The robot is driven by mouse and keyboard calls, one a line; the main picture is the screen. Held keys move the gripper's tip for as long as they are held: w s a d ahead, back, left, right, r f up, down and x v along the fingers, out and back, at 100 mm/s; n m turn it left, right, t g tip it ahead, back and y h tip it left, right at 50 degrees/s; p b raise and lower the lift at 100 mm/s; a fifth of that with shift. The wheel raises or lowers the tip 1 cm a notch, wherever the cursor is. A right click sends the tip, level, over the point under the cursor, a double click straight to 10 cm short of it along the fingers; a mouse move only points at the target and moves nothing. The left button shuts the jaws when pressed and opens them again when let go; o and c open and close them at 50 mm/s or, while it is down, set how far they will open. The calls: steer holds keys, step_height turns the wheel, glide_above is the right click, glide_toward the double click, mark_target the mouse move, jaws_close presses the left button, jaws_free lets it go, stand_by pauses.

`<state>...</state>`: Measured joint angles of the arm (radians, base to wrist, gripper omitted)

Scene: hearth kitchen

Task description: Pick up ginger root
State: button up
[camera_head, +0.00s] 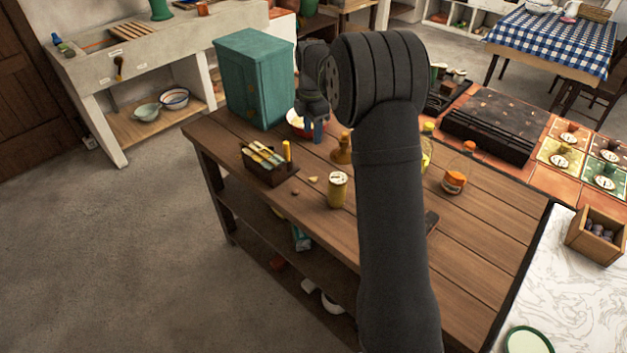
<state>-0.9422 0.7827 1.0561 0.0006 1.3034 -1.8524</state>
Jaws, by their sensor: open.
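My gripper (318,133) points down over the wooden table, at the right edge of a red and white bowl (294,122). It is small and dark here, and I see nothing held in it. A small pale tan piece (313,179) lies on the table between the dark caddy and the yellow canister. It could be the ginger root, but it is too small to be sure. A smaller brownish piece (295,191) lies close by, nearer the front edge. The bowl's contents are partly hidden by my gripper.
A teal cabinet (251,80) stands at the table's back left. A dark caddy (268,171), a yellow canister (338,190), an amber bottle (341,152) and an orange-based jar (455,181) stand on the wooden table (480,245). My arm hides part of the middle.

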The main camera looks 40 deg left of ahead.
glide_above(313, 178)
steer(key=f, duration=1.1)
steer(key=shift+w+a, duration=0.2)
steer(key=shift+a, duration=0.1)
steer(key=shift+s+d+f, duration=0.1)
steer(key=shift+d+f, duration=0.1)
steer(key=shift+f, duration=1.2)
steer(key=shift+s+d+f, duration=0.1)
steer(key=shift+d+f, duration=0.05)
steer(key=shift+f, duration=1.25)
jaws_close()
